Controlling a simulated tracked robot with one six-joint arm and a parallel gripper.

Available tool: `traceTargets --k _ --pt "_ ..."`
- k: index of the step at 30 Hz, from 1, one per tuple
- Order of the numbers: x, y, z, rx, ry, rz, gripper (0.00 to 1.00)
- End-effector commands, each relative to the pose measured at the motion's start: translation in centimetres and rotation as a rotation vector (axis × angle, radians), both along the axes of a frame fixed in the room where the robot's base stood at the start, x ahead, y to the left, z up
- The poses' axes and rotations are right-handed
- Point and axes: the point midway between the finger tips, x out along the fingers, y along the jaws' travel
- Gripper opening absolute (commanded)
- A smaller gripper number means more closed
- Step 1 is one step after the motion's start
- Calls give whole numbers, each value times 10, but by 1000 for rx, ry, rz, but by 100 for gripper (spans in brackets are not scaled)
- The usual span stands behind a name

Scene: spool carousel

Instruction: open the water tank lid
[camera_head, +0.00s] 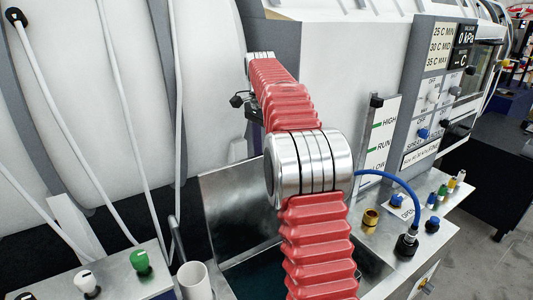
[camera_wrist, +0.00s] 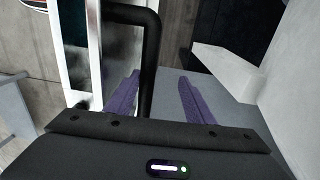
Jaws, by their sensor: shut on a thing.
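A black bent bar handle (camera_wrist: 151,60) runs down the wrist view. My gripper (camera_wrist: 158,95) is shut on it, with its two purple fingers either side; the bar passes nearer the left finger. The exact contact is hidden behind the gripper's black body. A shiny metal frame (camera_wrist: 82,45) stands left of the handle; I cannot tell if it is the water tank lid. In the head view a steel-walled opening (camera_head: 223,198) with a dark inside lies behind my red arm. I cannot make out the gripper in the head view.
A level gauge (camera_head: 380,142) marked HIGH, RUN and LOW and a control panel (camera_head: 432,90) stand right of my arm. A blue hose (camera_head: 390,180) curves to a steel ledge with several coloured knobs. A green knob (camera_head: 141,261) and a white cup-like tube (camera_head: 194,281) are at front left.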

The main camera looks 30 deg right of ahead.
Motion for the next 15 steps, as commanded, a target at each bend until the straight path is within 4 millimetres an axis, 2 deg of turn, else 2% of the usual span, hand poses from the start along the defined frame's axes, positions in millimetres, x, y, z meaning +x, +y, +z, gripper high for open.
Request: traceTargets --k 8,15 --pt "3 1 4 0 -10 2 36" --pt "5 0 26 -2 -15 2 36"
